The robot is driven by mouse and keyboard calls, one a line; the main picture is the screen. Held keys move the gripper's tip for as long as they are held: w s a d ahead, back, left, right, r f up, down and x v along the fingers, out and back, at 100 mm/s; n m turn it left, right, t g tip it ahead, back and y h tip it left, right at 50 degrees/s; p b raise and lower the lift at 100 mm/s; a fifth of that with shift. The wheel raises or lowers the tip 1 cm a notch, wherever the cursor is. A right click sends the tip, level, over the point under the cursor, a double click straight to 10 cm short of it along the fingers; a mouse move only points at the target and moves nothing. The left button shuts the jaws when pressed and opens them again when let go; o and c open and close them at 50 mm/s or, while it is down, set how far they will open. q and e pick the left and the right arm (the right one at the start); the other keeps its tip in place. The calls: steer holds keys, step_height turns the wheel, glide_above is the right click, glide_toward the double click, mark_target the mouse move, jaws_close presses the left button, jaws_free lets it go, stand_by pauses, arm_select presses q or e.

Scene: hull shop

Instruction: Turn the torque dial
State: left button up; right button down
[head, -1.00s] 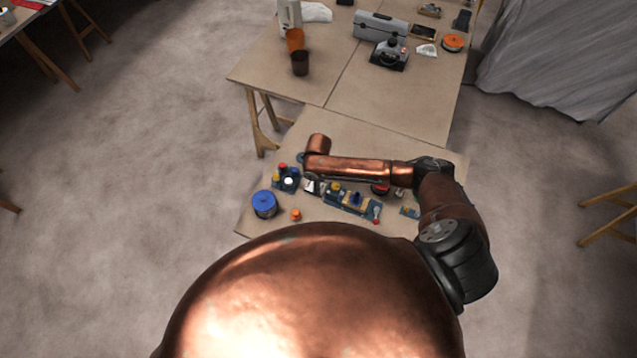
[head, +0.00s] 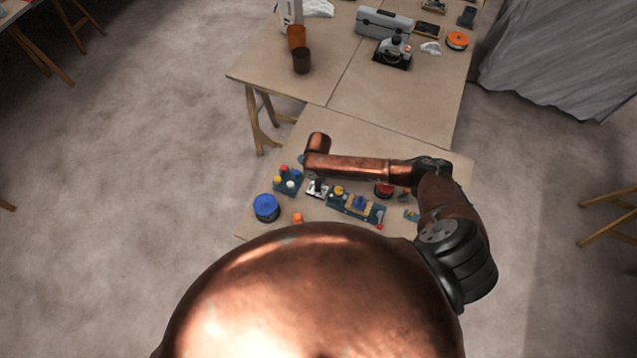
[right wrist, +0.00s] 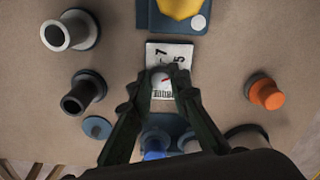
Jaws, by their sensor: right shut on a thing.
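The torque dial (right wrist: 163,90) is a small pale round knob with a red mark, on a white plate printed with black numbers (right wrist: 172,53). In the right wrist view my right gripper (right wrist: 163,80) has its dark fingers closed in on either side of the knob, gripping it. In the head view the dial's white plate (head: 317,188) shows just below my copper forearm, which hides the gripper there. My left gripper is in neither view.
A blue base with a yellow knob (right wrist: 180,8) lies beyond the dial. A button box (head: 288,182) and blue drum (head: 266,207) are close by on the table.

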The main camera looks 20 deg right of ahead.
steer(key=shift+a, duration=0.2)
steer(key=m+p, duration=0.3)
steer(key=p, duration=0.1)
steer(key=shift+a+r+m+p, duration=0.1)
steer(key=shift+r+m+p, duration=0.2)
steer(key=shift+m+p, duration=0.1)
steer(key=m+p, duration=0.2)
steer(key=m, duration=0.1)
steer(key=shift+w+p, duration=0.1)
steer(key=shift+p, duration=0.25)
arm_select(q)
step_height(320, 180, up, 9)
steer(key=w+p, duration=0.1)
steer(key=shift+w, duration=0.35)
arm_select(e)
steer(key=shift+f+m, duration=0.15)
steer(key=shift+m, duration=0.95)
arm_select(q)
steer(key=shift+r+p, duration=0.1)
steer(key=shift+p, duration=0.2)
arm_select(e)
steer(key=shift+d, duration=0.2)
steer(key=shift+f, duration=0.1)
steer(key=c, duration=1.8)
jaws_free()
